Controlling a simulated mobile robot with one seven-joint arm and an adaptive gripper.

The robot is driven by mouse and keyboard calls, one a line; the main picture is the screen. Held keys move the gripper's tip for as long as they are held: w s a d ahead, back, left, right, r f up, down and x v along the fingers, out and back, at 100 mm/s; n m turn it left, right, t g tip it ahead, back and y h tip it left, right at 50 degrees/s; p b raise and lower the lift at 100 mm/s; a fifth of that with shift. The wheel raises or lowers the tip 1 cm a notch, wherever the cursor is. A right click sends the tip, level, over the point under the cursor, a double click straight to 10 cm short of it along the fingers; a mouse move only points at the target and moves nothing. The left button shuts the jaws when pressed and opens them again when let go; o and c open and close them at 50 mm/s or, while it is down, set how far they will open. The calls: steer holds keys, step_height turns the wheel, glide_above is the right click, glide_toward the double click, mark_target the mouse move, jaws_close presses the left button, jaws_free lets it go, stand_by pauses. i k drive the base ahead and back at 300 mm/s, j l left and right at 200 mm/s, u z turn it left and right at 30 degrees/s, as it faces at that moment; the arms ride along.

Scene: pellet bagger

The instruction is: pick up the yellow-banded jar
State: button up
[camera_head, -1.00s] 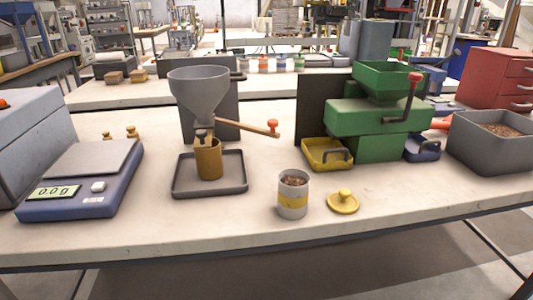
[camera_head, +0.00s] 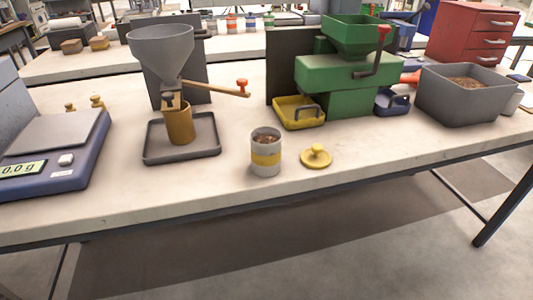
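The yellow-banded jar (camera_head: 266,160) stands upright and open on the pale bench top, near its front edge. It is light grey with a yellow band around the middle, and brown pellets show inside it. A round yellow lid with a knob (camera_head: 316,157) lies on the bench just right of the jar, apart from it. My gripper is not in view.
Left of the jar, a grey tray (camera_head: 154,158) holds a brown cup (camera_head: 180,125) under a grey funnel (camera_head: 161,48). A blue scale (camera_head: 75,169) stands further left. Behind right are a green machine (camera_head: 348,74), yellow tray (camera_head: 298,125) and grey pellet bin (camera_head: 451,110).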

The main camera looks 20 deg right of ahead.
mark_target(265, 147)
steer(key=l+u, duration=0.15)
steer(key=l, duration=0.3)
steer(key=k+l+u, duration=0.15)
steer(key=l, duration=0.25)
steer(key=k+l+u, duration=0.15)
steer(key=l, duration=0.25)
steer(key=k+l+u, duration=0.15)
steer(key=l, duration=0.25)
